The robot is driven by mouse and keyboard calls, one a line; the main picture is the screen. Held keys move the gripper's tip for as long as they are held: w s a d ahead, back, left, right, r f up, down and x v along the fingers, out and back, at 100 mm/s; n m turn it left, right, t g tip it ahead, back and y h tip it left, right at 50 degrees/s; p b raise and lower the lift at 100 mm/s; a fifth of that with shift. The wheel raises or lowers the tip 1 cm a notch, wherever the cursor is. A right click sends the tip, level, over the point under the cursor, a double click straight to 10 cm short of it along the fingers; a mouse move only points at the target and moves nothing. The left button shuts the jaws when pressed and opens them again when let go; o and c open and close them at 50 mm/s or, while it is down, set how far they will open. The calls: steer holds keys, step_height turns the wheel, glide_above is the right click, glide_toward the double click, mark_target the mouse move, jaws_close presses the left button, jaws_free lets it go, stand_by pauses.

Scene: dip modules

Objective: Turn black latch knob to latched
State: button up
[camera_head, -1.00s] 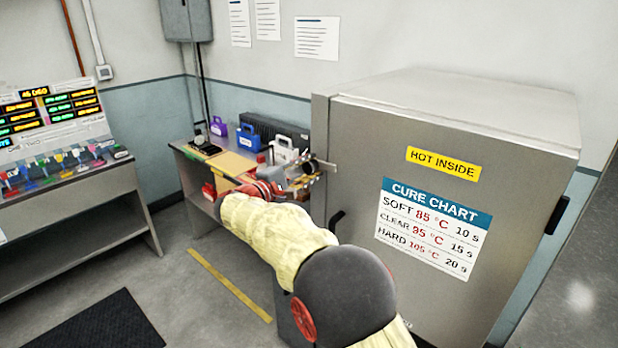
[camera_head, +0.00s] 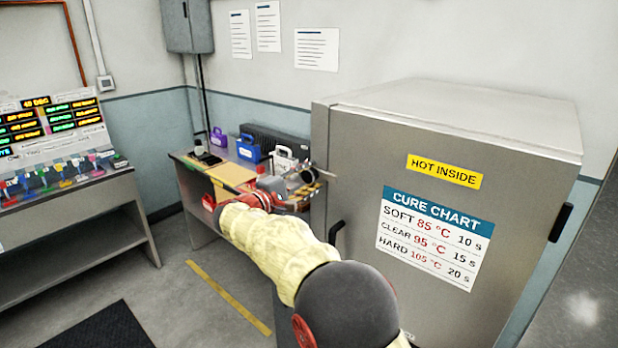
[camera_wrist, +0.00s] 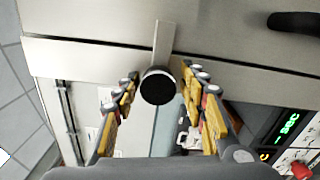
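The black latch knob (camera_wrist: 158,88) is a dark round knob on a pale metal bar at the left front edge of the grey oven (camera_head: 420,130). In the head view the knob (camera_head: 307,175) is small and partly crowded by my gripper. My gripper (camera_wrist: 160,77) is open in the wrist view, with one yellow-padded finger on each side of the knob. Gaps show between the knob and both fingers. In the wrist view the bar runs up from the knob across the door seam; in the head view it points right.
A black door handle (camera_head: 336,232) sits below the knob, close to my arm. A bench (camera_head: 185,160) with blue, purple and white carriers stands behind my gripper. A display console (camera_head: 60,130) is at the left. Floor between them is clear.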

steer(key=shift+o, duration=0.6)
steer(key=shift+s+a+r, duration=0.1)
steer(key=v, duration=1.1)
steer(key=shift+s+a, duration=0.25)
steer(key=shift+s, duration=0.05)
